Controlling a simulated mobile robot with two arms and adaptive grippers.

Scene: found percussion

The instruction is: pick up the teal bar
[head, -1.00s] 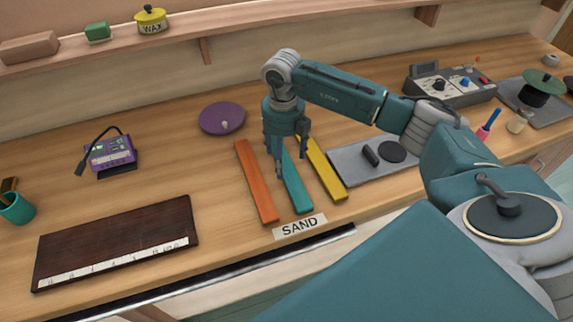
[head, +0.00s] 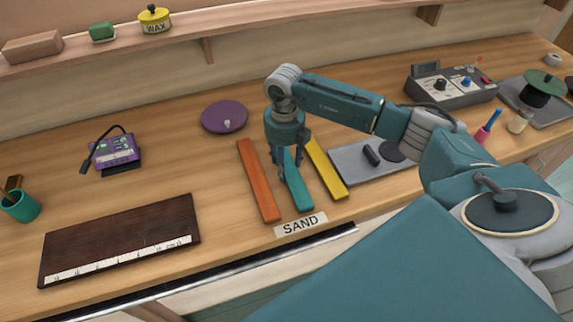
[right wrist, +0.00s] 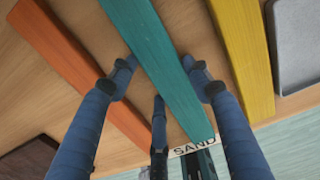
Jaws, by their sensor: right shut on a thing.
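The teal bar (head: 299,194) lies on the wooden bench between an orange bar (head: 258,182) and a yellow bar (head: 326,170). My right gripper (head: 284,172) comes down over the teal bar's middle and hides part of it. In the right wrist view, the fingers of my right gripper (right wrist: 160,68) are shut on the teal bar (right wrist: 155,55) from both sides. The bar appears to be still on the bench, or very close to it. My left gripper is not in view.
The orange and yellow bars lie close on either side. A grey mat (head: 350,170) with dark pieces is to the right, a dark ruled board (head: 120,235) to the left, and a purple disc (head: 224,117) behind. A SAND label (head: 300,225) marks the front edge.

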